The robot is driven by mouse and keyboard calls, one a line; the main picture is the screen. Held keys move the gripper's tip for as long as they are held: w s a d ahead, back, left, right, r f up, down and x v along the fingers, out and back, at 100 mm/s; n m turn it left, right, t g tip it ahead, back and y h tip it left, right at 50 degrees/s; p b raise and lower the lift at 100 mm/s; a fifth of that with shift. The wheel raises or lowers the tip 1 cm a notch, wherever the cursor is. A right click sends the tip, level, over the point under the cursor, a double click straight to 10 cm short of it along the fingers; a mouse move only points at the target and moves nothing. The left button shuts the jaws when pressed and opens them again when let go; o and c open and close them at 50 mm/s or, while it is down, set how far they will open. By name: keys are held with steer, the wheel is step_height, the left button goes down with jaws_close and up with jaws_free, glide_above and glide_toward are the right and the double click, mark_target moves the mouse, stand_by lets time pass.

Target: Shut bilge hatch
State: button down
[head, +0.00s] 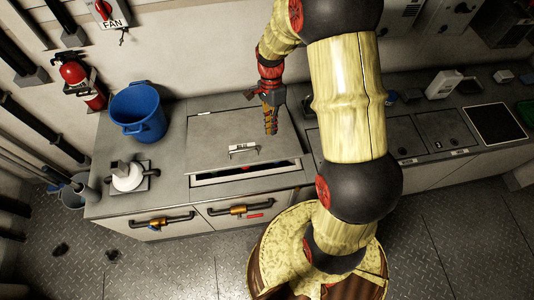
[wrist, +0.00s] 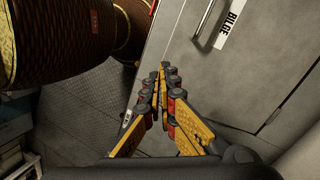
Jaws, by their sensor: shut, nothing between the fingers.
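The bilge hatch (head: 215,135) is a grey flat lid in the counter top, with a small bar handle (head: 243,149) near its front edge. A dark gap shows along the front between the lid and its frame, so the lid stands partly raised. In the wrist view the lid (wrist: 262,70) carries a white BILGE label (wrist: 232,24) beside the handle (wrist: 204,17). My gripper (head: 271,131) is shut and empty, pointing down over the lid's right side in the head view. Its closed fingertips (wrist: 163,68) show in the wrist view; contact with the lid cannot be told.
A blue bucket (head: 138,112) and a white round fitting on a plate (head: 127,178) stand left of the hatch. Pipe-like handles (head: 163,220) are on the counter front. A fire extinguisher (head: 82,82) hangs on the left wall. More counter with panels (head: 430,130) lies right.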

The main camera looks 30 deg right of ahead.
steer(key=d+m, duration=0.1)
steer(key=m, duration=0.2)
steer(key=m+b, duration=0.2)
steer(key=b, duration=0.2)
glide_toward(275, 161)
steer(key=x, duration=0.6)
steer(key=shift+w+d+f, duration=0.2)
steer(key=shift+w+f, duration=0.05)
steer(key=shift+f, duration=0.05)
steer(key=b+x, duration=0.1)
steer(key=x, duration=0.6)
steer(key=shift+w+d+f, duration=0.15)
steer(key=shift+f, duration=0.1)
steer(key=shift+r, duration=0.1)
step_height(275, 161, up, 14)
steer(key=p, duration=0.5)
steer(key=shift+w, duration=0.15)
